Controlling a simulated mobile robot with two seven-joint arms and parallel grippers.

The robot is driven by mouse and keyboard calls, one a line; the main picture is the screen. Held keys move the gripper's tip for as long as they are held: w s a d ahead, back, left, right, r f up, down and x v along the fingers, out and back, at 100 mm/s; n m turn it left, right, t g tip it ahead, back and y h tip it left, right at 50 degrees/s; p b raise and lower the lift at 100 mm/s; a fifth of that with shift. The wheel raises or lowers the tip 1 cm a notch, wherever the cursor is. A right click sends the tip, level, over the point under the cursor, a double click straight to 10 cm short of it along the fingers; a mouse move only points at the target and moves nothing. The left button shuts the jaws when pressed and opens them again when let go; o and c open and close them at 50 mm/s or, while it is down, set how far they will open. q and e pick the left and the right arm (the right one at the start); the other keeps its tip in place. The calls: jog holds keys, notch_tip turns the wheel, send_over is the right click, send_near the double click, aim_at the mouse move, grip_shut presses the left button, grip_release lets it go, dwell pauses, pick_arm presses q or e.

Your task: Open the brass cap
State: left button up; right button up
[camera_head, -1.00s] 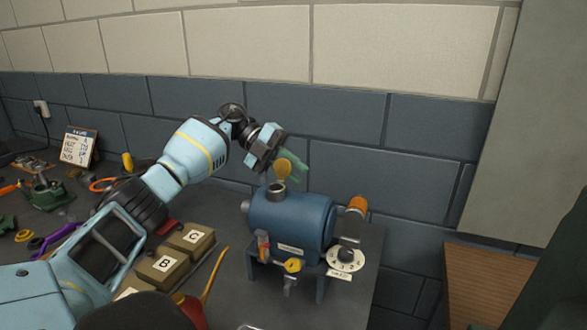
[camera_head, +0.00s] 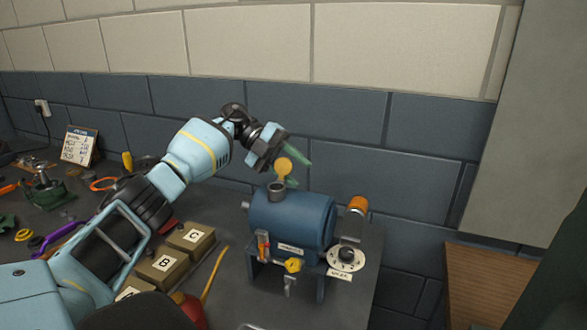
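The brass cap (camera_head: 284,166) is a round gold disc, its face toward me, standing above the filler neck (camera_head: 276,190) of the blue tank (camera_head: 290,222). The neck's dark mouth shows, so the cap does not cover it. How the cap joins the neck is hard to see. My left gripper (camera_head: 300,168) comes in from the upper left behind the cap. Its green fingers are spread, one above and right of the cap, one below it and partly hidden. I cannot tell whether a finger touches the cap. My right gripper is not in view.
An orange-topped cylinder (camera_head: 357,205) and a white dial (camera_head: 346,259) are at the tank's right. A yellow knob (camera_head: 293,265) is at its front. The wall is close behind.

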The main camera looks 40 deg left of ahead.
pick_arm(q)
jog(key=shift+a+r, duration=0.1)
jog(key=shift+a, duration=0.4)
jog(key=b+v, duration=0.2)
jog(key=v, duration=0.3)
jog(key=shift+a, duration=0.1)
jog(key=shift+b+v, duration=0.4)
jog(key=shift+v, duration=0.45)
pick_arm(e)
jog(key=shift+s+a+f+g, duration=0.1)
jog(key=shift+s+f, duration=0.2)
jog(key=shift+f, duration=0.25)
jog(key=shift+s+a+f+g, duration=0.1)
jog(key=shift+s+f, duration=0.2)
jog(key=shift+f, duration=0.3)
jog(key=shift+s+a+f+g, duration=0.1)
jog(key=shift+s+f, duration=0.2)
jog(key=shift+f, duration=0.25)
pick_arm(q)
jog(key=shift+s+r, duration=0.1)
jog(key=shift+r, duration=0.05)
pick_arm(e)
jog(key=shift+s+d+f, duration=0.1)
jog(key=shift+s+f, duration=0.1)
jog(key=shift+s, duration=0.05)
